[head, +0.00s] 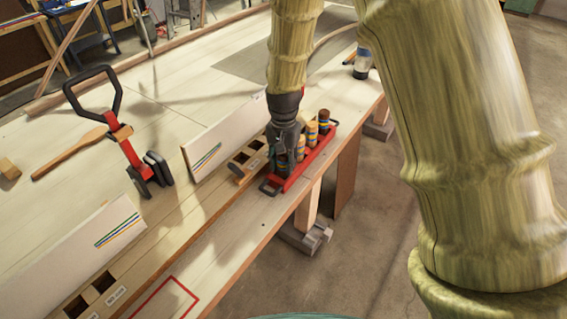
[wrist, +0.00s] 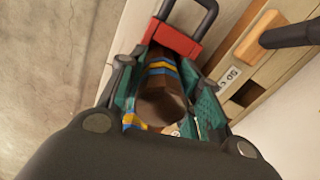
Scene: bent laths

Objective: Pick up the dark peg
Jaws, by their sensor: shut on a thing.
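My gripper (head: 284,152) points down at the near end of a red tray (head: 313,163) and is shut on a dark brown peg with yellow and blue bands. In the wrist view the dark peg (wrist: 160,85) lies between the two teal-padded fingers (wrist: 160,105), beside the tray's red end (wrist: 174,38). In the head view the fingers hide most of it. I cannot tell whether its lower end is still in the tray. Another peg with a dark brown top (head: 324,115) stands at the tray's far end.
Lighter wooden pegs (head: 311,132) stand in the tray close beside my gripper. A red-and-black handled tool (head: 130,150) stands further left. The bench edge is near on the right.

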